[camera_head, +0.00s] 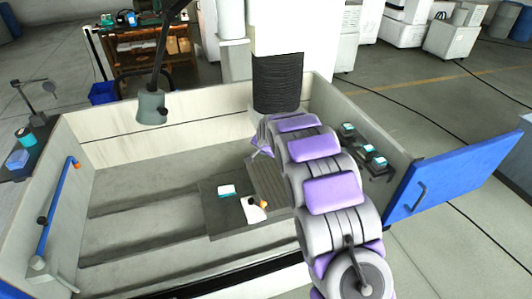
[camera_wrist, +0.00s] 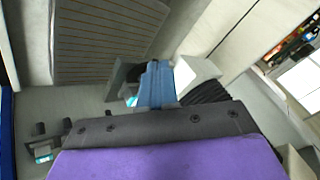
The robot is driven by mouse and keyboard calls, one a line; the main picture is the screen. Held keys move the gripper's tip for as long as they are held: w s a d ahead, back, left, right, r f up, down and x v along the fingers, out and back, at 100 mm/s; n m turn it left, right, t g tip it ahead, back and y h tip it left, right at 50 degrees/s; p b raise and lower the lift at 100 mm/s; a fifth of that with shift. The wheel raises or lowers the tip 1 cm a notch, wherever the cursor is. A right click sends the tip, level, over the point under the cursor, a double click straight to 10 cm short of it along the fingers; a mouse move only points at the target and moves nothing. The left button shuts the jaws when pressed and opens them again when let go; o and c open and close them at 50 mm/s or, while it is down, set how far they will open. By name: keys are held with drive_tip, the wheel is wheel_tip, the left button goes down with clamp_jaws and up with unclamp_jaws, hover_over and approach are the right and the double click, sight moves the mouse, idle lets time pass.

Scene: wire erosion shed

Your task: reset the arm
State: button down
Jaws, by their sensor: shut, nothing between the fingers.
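My arm reaches from the lower right of the head view into the grey-walled machine tank (camera_head: 130,145). It is stretched out, with grey joints and purple pads. My gripper (camera_head: 262,151) is at its far end, small and partly hidden by the arm, near the black bellows (camera_head: 278,84). In the wrist view my gripper (camera_wrist: 156,70) shows as blue-grey fingers pressed together, with nothing seen between them. A ribbed plate (camera_wrist: 105,42) lies beyond them at the upper left.
A blue door (camera_head: 460,175) stands open at right. A lamp (camera_head: 151,106) hangs over the tank. The tank's left floor is clear.

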drive_tip(key=shift+s+d+r, duration=0.15)
drive_tip(key=shift+d+r, duration=0.2)
drive_tip(key=shift+d, duration=0.15)
drive_tip(key=shift+a, duration=0.15)
drive_tip(key=s+d+r+n+g+b, duration=0.1)
drive_tip(key=s+d+b, duration=0.2)
drive_tip(key=s, duration=0.6)
drive_tip(key=s+d+n+g+h+b, duration=0.1)
drive_tip(key=s+d+g+b, duration=0.2)
drive_tip(key=s, duration=0.5)
drive_tip(key=s+d+r+n+b, duration=0.1)
drive_tip(key=s+d+b, duration=0.25)
drive_tip(key=s, duration=0.55)
drive_tip(key=s+d+f+n+g+b, duration=0.1)
drive_tip(key=s+f+b, duration=0.1)
drive_tip(key=s, duration=0.9)
drive_tip(key=s+d+f+n+g+b, duration=0.1)
drive_tip(key=s+f+g+b, duration=0.1)
drive_tip(key=s, duration=0.9)
drive_tip(key=s+d+f+n+g+b, duration=0.1)
drive_tip(key=s+d+f+b, duration=0.1)
drive_tip(key=s, duration=0.9)
drive_tip(key=f+b, duration=0.1)
drive_tip(key=b, duration=0.1)
drive_tip(key=shift+f+g+b, duration=0.2)
drive_tip(key=shift+g+b, duration=0.1)
drive_tip(key=shift+g, duration=0.1)
